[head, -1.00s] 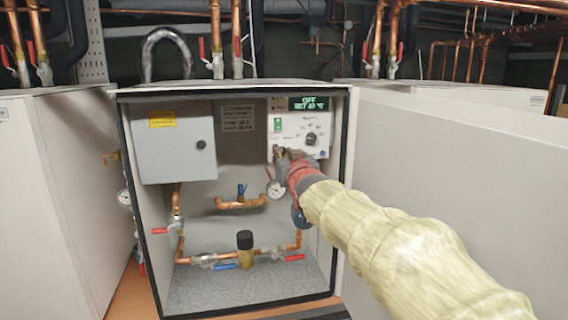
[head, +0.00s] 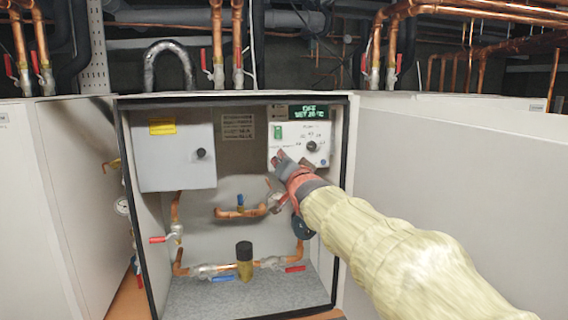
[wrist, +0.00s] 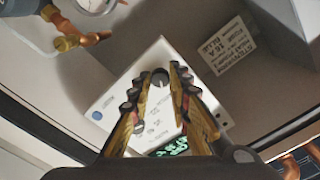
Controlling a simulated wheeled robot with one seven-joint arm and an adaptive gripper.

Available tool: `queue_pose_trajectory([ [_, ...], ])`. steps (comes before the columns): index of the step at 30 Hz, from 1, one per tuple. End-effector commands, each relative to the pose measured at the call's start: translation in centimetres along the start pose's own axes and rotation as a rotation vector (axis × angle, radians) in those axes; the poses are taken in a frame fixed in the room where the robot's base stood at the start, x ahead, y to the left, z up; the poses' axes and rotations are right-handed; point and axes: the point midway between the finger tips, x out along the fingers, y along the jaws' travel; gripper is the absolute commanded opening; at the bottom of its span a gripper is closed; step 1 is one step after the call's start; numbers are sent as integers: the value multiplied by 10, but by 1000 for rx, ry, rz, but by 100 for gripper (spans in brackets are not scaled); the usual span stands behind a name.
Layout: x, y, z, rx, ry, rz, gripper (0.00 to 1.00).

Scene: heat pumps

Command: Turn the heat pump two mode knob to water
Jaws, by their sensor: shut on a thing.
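The white control panel (head: 322,128) is at the upper right inside the open heat pump cabinet. Its green display (head: 308,110) reads OFF on the top line. My gripper (head: 281,157) is at the panel's lower left. In the wrist view, a small black knob (wrist: 160,77) sits between the fingertips of my gripper (wrist: 161,72), which are shut on it. The knob's pointer and setting cannot be read. A second dark knob (head: 311,146) is on the panel to the right of my gripper, clear of it.
A grey box (head: 175,160) is at the left inside the cabinet. Copper pipes with red and blue valve handles (head: 295,268) run below. A label plate (wrist: 222,45) is beside the panel. White cabinets (head: 450,200) stand on both sides.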

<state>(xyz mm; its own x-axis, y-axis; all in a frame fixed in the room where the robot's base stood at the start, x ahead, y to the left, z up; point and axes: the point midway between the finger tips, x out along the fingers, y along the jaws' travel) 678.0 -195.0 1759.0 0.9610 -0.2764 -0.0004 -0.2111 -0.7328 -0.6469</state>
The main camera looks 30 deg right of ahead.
Motion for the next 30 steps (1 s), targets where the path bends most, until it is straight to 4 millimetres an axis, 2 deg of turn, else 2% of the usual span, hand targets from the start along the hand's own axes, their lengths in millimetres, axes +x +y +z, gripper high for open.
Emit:
queue_pose_trajectory([
  [17,0,-1,-1,33,1,-1,0],
  [18,0,-1,-1,32,1,-1,20],
  [27,0,0,0,32,1,-1,37],
  [30,0,0,0,32,1,0,37],
])
